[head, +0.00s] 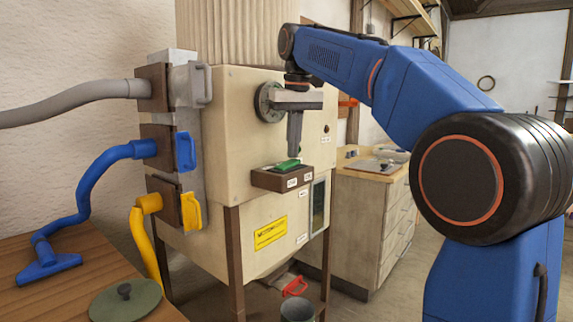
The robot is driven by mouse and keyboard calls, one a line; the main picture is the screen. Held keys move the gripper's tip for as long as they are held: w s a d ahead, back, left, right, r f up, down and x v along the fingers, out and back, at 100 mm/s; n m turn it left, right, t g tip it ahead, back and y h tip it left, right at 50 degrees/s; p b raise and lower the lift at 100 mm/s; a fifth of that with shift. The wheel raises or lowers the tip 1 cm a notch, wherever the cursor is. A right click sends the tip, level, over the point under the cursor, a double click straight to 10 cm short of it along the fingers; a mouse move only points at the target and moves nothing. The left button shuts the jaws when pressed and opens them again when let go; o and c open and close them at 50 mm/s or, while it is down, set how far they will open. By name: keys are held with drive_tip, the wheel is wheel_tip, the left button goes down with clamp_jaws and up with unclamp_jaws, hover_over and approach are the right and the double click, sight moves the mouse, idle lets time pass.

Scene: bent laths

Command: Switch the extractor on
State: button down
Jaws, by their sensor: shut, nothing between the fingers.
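The extractor (229,150) is a cream box on dark legs with a pleated filter on top. A switch box (266,181) sticks out low on its front, with a green rocker or button (287,165) on top and small labels on its face, too small to read. My gripper (294,152) points down, its fingers together and empty. Its tips appear just above or at the green button; I cannot tell whether they touch it.
Grey (70,103), blue (82,187) and yellow (147,245) hoses join gates at the extractor's left. A wooden table (40,297) holds a round lid (125,300). A drawer cabinet (362,215) stands behind at right. A grey bucket (297,309) is on the floor below.

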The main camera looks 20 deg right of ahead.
sight(293, 161)
drive_tip(key=shift+f, duration=0.45)
idle(0.4)
wheel_tip(293, 161, up, 7)
idle(1.0)
drive_tip(key=s+d+f+t, duration=0.1)
drive_tip(key=s+d+f, duration=0.1)
drive_tip(key=s+f, duration=0.9)
drive_tip(key=s+d+f+t, duration=0.1)
drive_tip(key=s+d+f, duration=0.1)
drive_tip(key=s+f, duration=0.9)
drive_tip(key=s+d+f+m+t, duration=0.1)
drive_tip(key=s+d+f, duration=0.2)
drive_tip(key=s+f, duration=0.8)
wheel_tip(293, 161, down, 9)
drive_tip(key=shift+s+f, duration=0.15)
drive_tip(key=shift+f, duration=0.05)
